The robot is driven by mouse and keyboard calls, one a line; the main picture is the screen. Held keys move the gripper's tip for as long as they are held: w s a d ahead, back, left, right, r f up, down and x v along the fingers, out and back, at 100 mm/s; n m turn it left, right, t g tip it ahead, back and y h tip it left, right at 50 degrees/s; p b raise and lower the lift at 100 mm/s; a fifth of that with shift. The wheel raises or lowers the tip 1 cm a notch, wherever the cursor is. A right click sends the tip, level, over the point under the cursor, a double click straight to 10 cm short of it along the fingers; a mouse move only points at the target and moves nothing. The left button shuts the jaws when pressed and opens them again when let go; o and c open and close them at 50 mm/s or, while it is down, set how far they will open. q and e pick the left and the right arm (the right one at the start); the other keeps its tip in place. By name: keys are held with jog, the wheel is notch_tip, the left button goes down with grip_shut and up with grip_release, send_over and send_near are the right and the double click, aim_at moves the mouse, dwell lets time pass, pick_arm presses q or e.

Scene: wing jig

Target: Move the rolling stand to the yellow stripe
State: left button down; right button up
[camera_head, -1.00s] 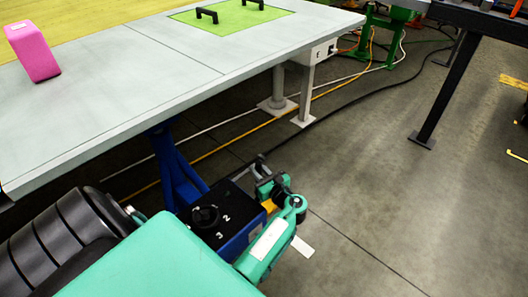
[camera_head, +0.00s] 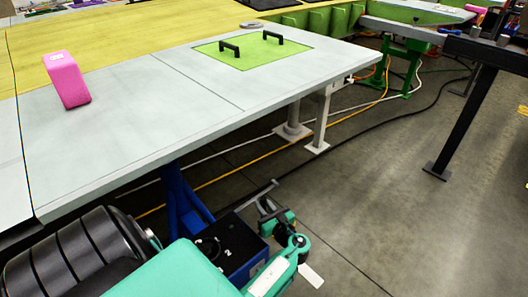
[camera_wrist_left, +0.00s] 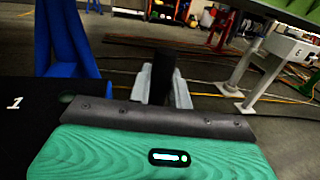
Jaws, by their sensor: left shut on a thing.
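The rolling stand (camera_head: 233,262) shows as a blue body with a black top bearing white numbers, low in the head view beside the workbench. A blue upright (camera_head: 178,203) rises behind it, partly under the bench edge. My left gripper (camera_head: 265,197) is at the stand's far right side, shut on a dark part, apparently its handle. A small yellow floor mark (camera_head: 523,108) shows at the right edge. The right gripper is out of view.
The grey workbench (camera_head: 110,140) carries a pink block (camera_head: 67,80) and a green panel (camera_head: 243,50) with black handles. Cables (camera_head: 345,140) run along the floor behind. A dark table leg (camera_head: 462,125) stands at right. Grey floor (camera_head: 400,220) is open at lower right.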

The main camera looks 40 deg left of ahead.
pick_arm(q)
jog(key=c, duration=1.3)
grip_release()
jog(key=shift+c, duration=0.2)
